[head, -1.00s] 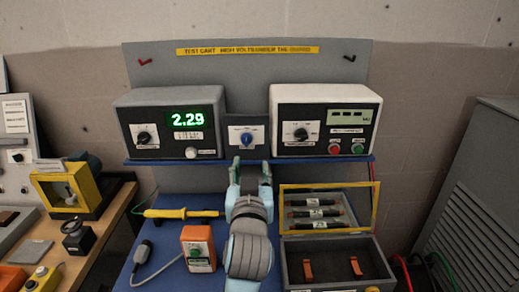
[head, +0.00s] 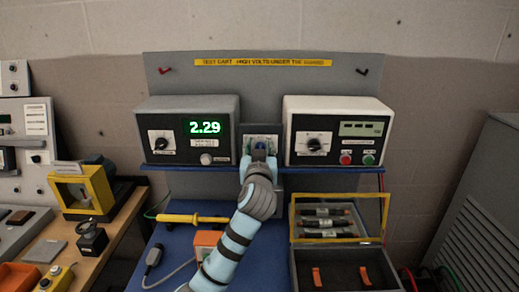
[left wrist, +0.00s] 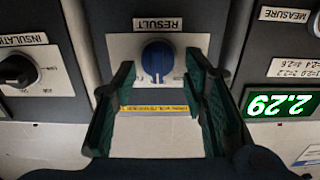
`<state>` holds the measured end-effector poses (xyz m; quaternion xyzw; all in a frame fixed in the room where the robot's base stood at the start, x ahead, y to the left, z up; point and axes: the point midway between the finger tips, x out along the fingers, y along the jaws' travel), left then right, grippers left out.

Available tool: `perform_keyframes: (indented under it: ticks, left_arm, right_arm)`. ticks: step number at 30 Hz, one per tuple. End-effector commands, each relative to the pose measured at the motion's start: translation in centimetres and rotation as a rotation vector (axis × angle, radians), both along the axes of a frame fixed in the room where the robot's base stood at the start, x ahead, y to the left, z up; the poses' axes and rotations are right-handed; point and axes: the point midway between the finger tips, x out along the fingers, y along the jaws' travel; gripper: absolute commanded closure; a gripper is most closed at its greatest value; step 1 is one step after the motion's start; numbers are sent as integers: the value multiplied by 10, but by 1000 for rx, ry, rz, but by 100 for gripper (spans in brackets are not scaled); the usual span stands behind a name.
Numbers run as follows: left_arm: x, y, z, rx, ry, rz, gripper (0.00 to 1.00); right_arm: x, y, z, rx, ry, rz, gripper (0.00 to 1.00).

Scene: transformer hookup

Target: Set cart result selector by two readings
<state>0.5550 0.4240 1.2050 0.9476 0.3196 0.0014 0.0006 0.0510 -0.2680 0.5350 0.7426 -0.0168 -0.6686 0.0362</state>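The result selector is a blue knob (left wrist: 157,60) on a small grey box with a white plate between the two meters. The wrist view shows it upside down under a RESULT label (left wrist: 158,24). My left gripper (left wrist: 160,78) is open, with one green finger on each side of the knob; contact cannot be told. In the head view my left gripper (head: 262,146) largely covers the selector. The left meter (head: 187,131) reads 2.29 in green. The right meter (head: 336,131) has a grey display too small to read. My right gripper is out of view.
The meters stand on a blue shelf (head: 205,170). Below lie a yellow probe (head: 190,218), an orange box (head: 206,240) partly behind my arm, and an open case (head: 345,268) with dark fuse-like rods in its lid. A wooden bench (head: 112,232) is at left.

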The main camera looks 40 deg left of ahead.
Motion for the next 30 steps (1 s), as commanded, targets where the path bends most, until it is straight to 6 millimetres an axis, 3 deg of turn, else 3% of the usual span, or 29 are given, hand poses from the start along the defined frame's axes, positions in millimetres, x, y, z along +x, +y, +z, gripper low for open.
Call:
perform_keyframes:
  ticks: [1, 6, 7, 17, 30]
  left_arm:
    - [0, 0, 0, 0, 0, 0, 71]
    - [0, 0, 0, 0, 1, 0, 99]
    - [0, 0, 0, 0, 1, 0, 100]
    - [0, -1, 1, 31, 26, -2, 100]
    - [2, -3, 2, 262, 207, -1, 100]
  right_arm:
    - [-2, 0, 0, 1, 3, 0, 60]
    - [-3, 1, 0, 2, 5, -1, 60]
    - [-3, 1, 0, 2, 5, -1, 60]
    - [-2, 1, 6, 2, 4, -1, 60]
    - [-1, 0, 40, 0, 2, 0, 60]
